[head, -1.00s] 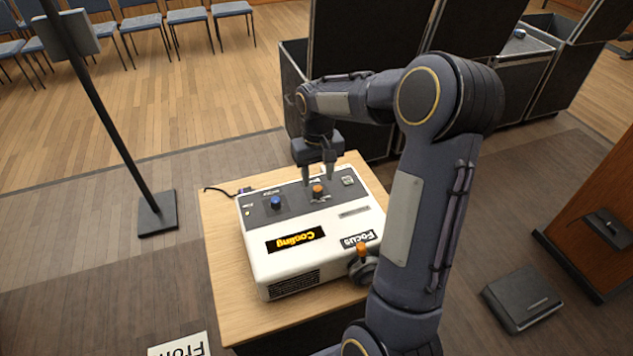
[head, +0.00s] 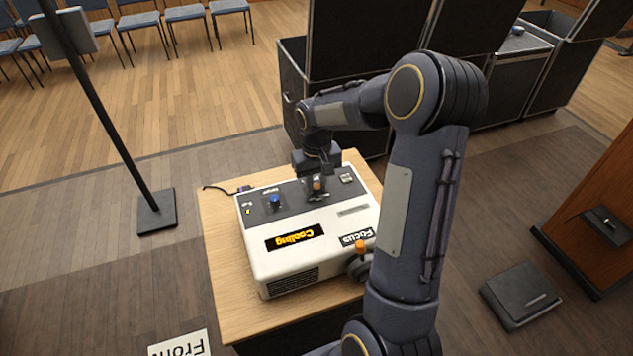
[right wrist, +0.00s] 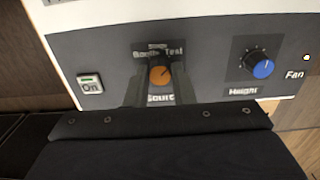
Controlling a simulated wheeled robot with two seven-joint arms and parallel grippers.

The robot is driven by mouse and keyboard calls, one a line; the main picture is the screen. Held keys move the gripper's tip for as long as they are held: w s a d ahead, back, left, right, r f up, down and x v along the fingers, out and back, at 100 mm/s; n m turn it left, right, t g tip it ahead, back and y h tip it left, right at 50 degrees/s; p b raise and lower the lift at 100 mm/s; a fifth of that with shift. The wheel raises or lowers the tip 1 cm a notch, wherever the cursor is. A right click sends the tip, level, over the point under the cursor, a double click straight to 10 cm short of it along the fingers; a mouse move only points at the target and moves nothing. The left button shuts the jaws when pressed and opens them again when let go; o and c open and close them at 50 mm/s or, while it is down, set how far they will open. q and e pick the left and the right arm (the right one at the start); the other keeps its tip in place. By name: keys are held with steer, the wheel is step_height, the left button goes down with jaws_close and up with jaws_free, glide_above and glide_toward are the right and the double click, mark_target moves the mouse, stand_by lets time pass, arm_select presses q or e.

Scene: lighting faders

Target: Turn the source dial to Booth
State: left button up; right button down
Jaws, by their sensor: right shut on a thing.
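The source dial is an orange knob (head: 317,184) on the dark top panel of a white projector-like box (head: 340,224). In the right wrist view the orange dial (right wrist: 160,76) sits below printed labels that seem to read Stage, Booth and Test, with a partly hidden Source label under it. My right gripper (head: 318,190) reaches down from above and is shut on the dial; its two fingers (right wrist: 158,85) stand on either side of it. The dial's exact pointer direction is hard to tell. My left gripper is not in view.
A blue Height dial (right wrist: 263,68) and an On switch (right wrist: 90,84) flank the source dial. An orange-topped focus knob (head: 360,247) is on the box's side. The box stands on a wooden table (head: 228,290). Black cases (head: 350,60) stand close behind.

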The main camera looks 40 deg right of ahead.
steer(key=shift+n, duration=0.3)
steer(key=n, duration=0.8)
steer(key=shift+n, duration=0.4)
steer(key=n, duration=0.4)
steer(key=shift+n, duration=2.2)
steer(key=c, duration=1.2)
jaws_free()
steer(key=shift+c, duration=0.2)
